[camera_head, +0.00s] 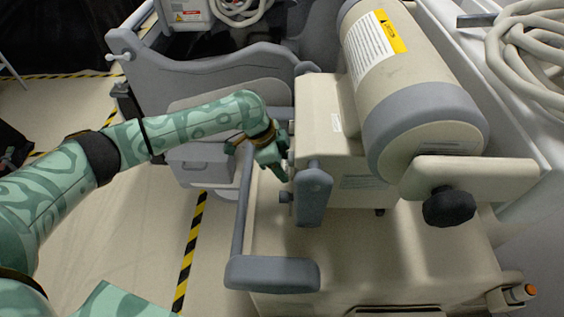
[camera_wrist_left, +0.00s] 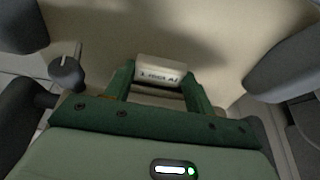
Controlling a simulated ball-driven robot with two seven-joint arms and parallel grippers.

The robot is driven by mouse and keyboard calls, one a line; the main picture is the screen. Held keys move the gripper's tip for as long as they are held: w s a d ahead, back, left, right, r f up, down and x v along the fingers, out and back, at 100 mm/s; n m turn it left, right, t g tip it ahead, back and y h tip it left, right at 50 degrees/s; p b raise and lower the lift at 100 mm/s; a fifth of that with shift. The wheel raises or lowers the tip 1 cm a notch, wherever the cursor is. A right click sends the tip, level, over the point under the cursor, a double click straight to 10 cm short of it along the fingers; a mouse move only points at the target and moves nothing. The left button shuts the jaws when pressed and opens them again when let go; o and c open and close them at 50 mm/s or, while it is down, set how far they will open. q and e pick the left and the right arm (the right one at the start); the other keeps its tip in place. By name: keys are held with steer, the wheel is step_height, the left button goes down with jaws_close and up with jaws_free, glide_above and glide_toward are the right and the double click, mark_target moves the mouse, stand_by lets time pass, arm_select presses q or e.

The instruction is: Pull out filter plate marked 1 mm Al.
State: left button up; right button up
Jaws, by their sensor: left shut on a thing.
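My left gripper (camera_head: 280,168) reaches the left side of the beige machine housing (camera_head: 322,125), beside the grey upright handle (camera_head: 313,193). In the left wrist view its two green fingers (camera_wrist_left: 160,90) are shut on a pale filter plate tab (camera_wrist_left: 161,70). The tab bears small upside-down dark lettering, too small to read surely. The rest of the plate does not show, and I cannot tell how far it is out of the housing. In the head view the gripper hides the tab. My right gripper is not in view.
A large beige cylinder (camera_head: 405,85) with a yellow label lies above the housing. A black knob (camera_head: 449,206) sticks out at right. A grey rail end (camera_head: 272,274) stands in front of the housing. Open floor (camera_head: 120,235) lies to the left.

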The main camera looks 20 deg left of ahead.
arm_select(q)
steer(key=shift+s+a+p, duration=0.25)
steer(key=shift+a+p, duration=0.1)
steer(key=shift+a, duration=0.45)
steer(key=shift+s+a+p, duration=0.2)
steer(key=shift+a+p, duration=0.1)
steer(key=shift+a, duration=0.55)
steer(key=shift+s+a+p, duration=0.25)
steer(key=shift+a+p, duration=0.1)
steer(key=shift+a, duration=0.45)
steer(key=shift+s+a+p, duration=0.2)
steer(key=shift+s+a, duration=0.05)
steer(key=shift+a, duration=0.6)
steer(key=shift+s+a+p, duration=0.25)
steer(key=shift+a, duration=0.65)
steer(key=shift+s+a+p, duration=0.2)
steer(key=shift+s+a, duration=0.05)
steer(key=shift+a, duration=0.6)
